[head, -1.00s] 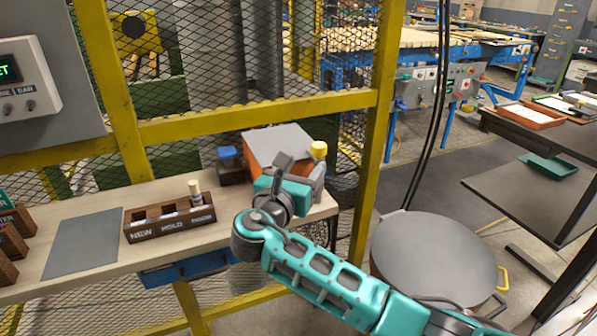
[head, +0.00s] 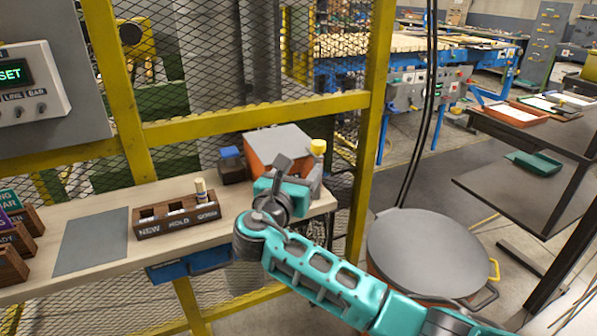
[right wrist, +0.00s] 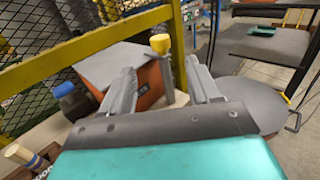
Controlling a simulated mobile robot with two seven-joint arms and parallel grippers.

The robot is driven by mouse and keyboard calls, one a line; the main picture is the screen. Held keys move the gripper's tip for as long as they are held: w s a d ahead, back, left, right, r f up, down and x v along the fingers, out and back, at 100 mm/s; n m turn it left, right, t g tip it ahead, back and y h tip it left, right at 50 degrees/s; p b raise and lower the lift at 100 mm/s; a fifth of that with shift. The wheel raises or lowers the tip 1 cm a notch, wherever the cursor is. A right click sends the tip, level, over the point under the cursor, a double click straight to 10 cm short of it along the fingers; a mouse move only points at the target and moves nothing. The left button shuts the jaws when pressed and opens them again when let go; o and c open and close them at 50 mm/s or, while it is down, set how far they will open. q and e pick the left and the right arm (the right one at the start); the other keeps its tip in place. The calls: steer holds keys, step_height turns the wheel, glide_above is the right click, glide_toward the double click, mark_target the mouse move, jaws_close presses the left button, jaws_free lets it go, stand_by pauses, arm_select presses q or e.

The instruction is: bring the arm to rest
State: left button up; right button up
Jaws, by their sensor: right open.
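My right arm (head: 325,277) is teal and reaches in from the lower right of the head view. My right gripper (head: 300,167) is above the right end of the wooden bench (head: 95,268), in front of an orange box with a grey top (head: 277,142). In the right wrist view the two grey fingers (right wrist: 163,88) stand apart with nothing held between them. A yellow-capped item (right wrist: 160,44) shows beyond and between the fingers; its lower part is hidden. My left gripper is not in view.
A wooden rack (head: 163,223) labelled NEW and HOLD holds one small upright piece (head: 201,190). A grey mat (head: 91,241) lies left of it. A yellow-framed mesh fence (head: 255,117) stands behind the bench. A round grey-lidded drum (head: 428,250) stands at right.

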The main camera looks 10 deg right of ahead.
steer(key=s+f+m+g+y, duration=0.2)
steer(key=s+f+m+y, duration=0.3)
steer(key=f, duration=0.6)
steer(key=s+f+m+g+y, duration=0.25)
steer(key=s+f+m, duration=0.35)
steer(key=f, duration=0.6)
steer(key=s+d+f+m+y, duration=0.2)
steer(key=s+d+m, duration=0.1)
steer(key=s+m, duration=0.5)
steer(key=s+d+f+m+y, duration=0.2)
steer(key=s+d+m, duration=0.1)
steer(key=s+m, duration=0.5)
steer(key=s, duration=0.3)
steer(key=shift+d+f, duration=0.25)
steer(key=shift+f, duration=0.1)
